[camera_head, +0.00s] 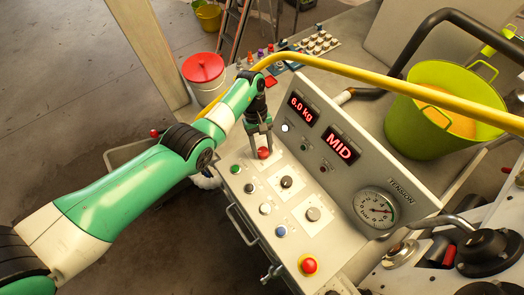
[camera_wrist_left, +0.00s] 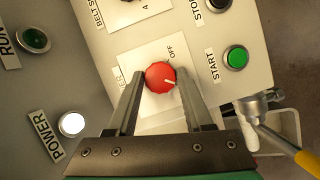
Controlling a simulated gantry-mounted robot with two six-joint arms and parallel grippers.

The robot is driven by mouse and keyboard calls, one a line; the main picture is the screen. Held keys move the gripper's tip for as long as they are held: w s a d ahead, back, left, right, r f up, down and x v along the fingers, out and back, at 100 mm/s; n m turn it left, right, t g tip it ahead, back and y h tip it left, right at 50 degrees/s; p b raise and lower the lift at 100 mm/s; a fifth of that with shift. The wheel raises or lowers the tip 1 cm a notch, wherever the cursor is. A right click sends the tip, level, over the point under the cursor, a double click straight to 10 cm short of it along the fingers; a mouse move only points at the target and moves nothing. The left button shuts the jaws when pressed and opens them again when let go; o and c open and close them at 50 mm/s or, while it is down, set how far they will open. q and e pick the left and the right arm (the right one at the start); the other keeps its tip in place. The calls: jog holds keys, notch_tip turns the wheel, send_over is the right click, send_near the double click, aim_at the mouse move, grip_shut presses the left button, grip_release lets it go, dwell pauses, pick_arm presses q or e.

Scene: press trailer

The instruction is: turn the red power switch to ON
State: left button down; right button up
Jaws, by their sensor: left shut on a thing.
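The red power switch (camera_head: 264,153) is a round knob on the control desk, at the left end of its sloped top. In the left wrist view the red knob (camera_wrist_left: 160,77) sits on a white plate with OFF printed above it. Its white mark points right and slightly down in that view. No ON label is legible. My left gripper (camera_head: 262,142) reaches down from above and is shut on the knob, one finger on each side. The fingers (camera_wrist_left: 157,92) hide the plate's lower sides. The lamp labelled POWER (camera_wrist_left: 72,123) glows white. My right gripper is not in view.
The START button (camera_wrist_left: 236,57) is green, close to the right finger. The desk also has a speed-type dial (camera_head: 286,182), a red emergency button (camera_head: 309,265) and a gauge (camera_head: 377,209). Displays read 6.0 kg (camera_head: 301,108) and MID (camera_head: 340,147). A yellow bar (camera_head: 390,85) crosses above.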

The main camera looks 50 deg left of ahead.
pick_arm(q)
jog(key=shift+f+m+g+b, duration=0.1)
jog(key=shift+m+g+b, duration=0.2)
jog(key=shift+m+b, duration=0.55)
jog(key=shift+c, duration=1.5)
grip_release()
